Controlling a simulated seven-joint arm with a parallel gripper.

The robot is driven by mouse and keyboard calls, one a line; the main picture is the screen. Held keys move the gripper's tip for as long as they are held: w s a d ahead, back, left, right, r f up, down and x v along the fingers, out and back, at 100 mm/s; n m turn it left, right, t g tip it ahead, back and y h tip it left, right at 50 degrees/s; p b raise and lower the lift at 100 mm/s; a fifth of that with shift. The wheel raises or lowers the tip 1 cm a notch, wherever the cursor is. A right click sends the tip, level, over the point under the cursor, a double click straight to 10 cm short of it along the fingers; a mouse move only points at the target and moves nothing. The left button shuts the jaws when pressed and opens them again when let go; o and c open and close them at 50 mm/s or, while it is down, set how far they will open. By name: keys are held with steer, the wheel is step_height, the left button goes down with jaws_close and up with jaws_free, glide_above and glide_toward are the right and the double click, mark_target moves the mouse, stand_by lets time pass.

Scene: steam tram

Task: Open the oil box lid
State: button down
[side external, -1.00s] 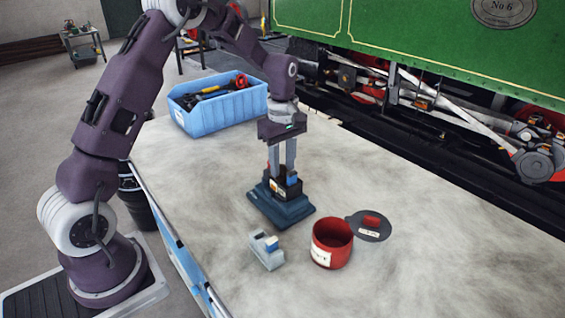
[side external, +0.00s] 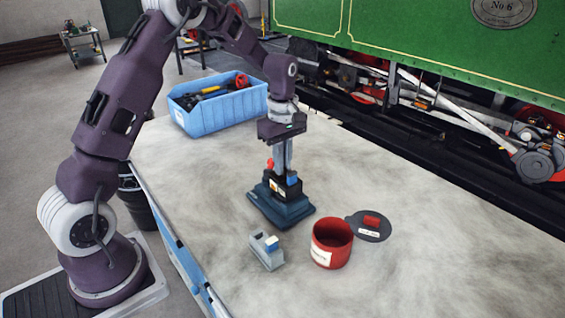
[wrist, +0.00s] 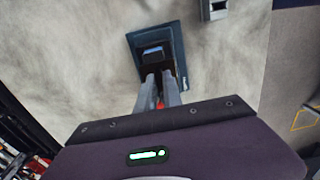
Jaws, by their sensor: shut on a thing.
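A small dark box (side external: 282,186), seemingly the oil box, stands on a blue-grey stepped base (side external: 288,214) on the bench. It has a yellowish label and a blue part on its right. A red knob (side external: 270,163) shows at its top, beside my gripper's fingers. My gripper (side external: 283,166) points down over the box with its fingers close together, shut on what looks like the red knob. In the wrist view, red shows between the fingers (wrist: 160,102), with the blue part (wrist: 153,51) beyond them. The fingers hide the lid, and I cannot tell whether it is raised.
An open red pot (side external: 331,243) stands to the right, with a dark disc (side external: 367,227) bearing a red handle behind it. A small grey holder (side external: 267,250) stands in front. A blue bin of tools (side external: 218,103) is at the back left. The right bench area is clear.

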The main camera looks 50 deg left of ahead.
stand_by(0.9)
steer(key=m, duration=0.2)
steer(key=s+a+m, duration=0.1)
steer(key=m, duration=0.3)
steer(key=a+m, duration=0.1)
steer(key=m, duration=0.1)
steer(key=a+m, duration=0.1)
steer(key=shift+s+m, duration=0.15)
steer(key=shift+m, duration=0.25)
steer(key=shift+w+a+m, duration=0.15)
steer(key=shift+a+m, duration=0.25)
steer(key=shift+m, duration=1.1)
steer(key=shift+w+a+m, duration=0.2)
steer(key=shift+a+m, duration=0.25)
steer(key=shift+m, duration=1.05)
steer(key=shift+w+a+m, duration=0.15)
steer(key=shift+a+m, duration=0.25)
steer(key=shift+m, duration=1.1)
steer(key=c, duration=1.5)
jaws_free()
steer(key=shift+r, duration=0.1)
